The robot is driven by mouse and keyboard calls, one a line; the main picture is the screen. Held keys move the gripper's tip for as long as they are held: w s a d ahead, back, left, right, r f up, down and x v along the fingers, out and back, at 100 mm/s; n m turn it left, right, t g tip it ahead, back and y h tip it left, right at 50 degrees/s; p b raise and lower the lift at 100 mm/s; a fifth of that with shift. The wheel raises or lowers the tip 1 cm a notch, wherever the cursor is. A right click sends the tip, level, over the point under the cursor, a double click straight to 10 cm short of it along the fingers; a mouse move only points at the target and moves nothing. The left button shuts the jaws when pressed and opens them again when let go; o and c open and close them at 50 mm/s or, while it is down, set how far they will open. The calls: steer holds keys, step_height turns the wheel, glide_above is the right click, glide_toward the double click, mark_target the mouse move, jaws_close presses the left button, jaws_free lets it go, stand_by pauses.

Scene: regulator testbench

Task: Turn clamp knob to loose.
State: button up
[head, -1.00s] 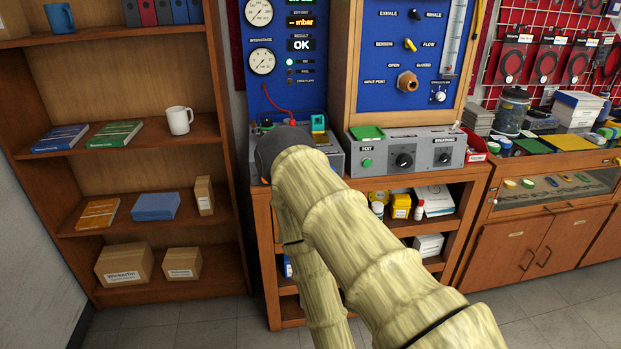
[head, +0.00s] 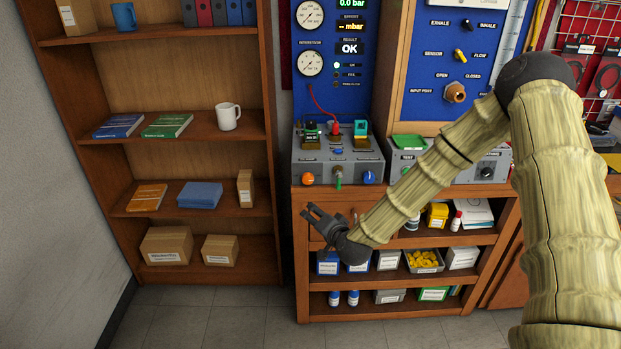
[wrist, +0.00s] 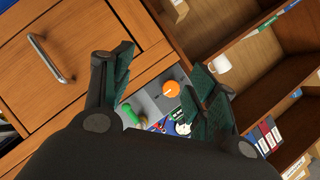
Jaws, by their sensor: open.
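A grey console (head: 300,165) stands on the wooden bench. Its front carries an orange knob (head: 308,178), a green lever-like knob (head: 338,180) and a blue knob (head: 369,177). I cannot read which one is the clamp knob. My gripper (head: 312,213) is open and empty, in front of the bench and below the orange knob, apart from it. In the wrist view the orange knob (wrist: 171,88) shows between the fingers, farther off. The green knob (wrist: 130,113) is beside it, near the left finger; the blue one is not clear.
A black fixture (head: 311,134) and a teal fixture (head: 360,130) stand on the console. My arm partly covers a second grey console (head: 408,160) on the right. A bookshelf (head: 190,130) stands at left. Floor in front is clear.

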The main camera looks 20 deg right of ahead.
steer(key=m+t, duration=0.1)
steer(key=t, duration=0.1)
glide_toward(309, 180)
steer(key=s, duration=0.2)
steer(key=r, duration=0.1)
steer(key=shift+h, duration=0.3)
steer(key=w+p, duration=0.1)
steer(key=w, duration=0.2)
steer(key=w+f+p, duration=0.1)
steer(key=w, duration=0.3)
steer(key=w+f+p, duration=0.1)
steer(key=w, duration=0.3)
steer(key=shift+a+f, duration=0.2)
steer(key=shift+a, duration=0.2)
steer(key=shift+c, duration=0.2)
steer(key=c, duration=1)
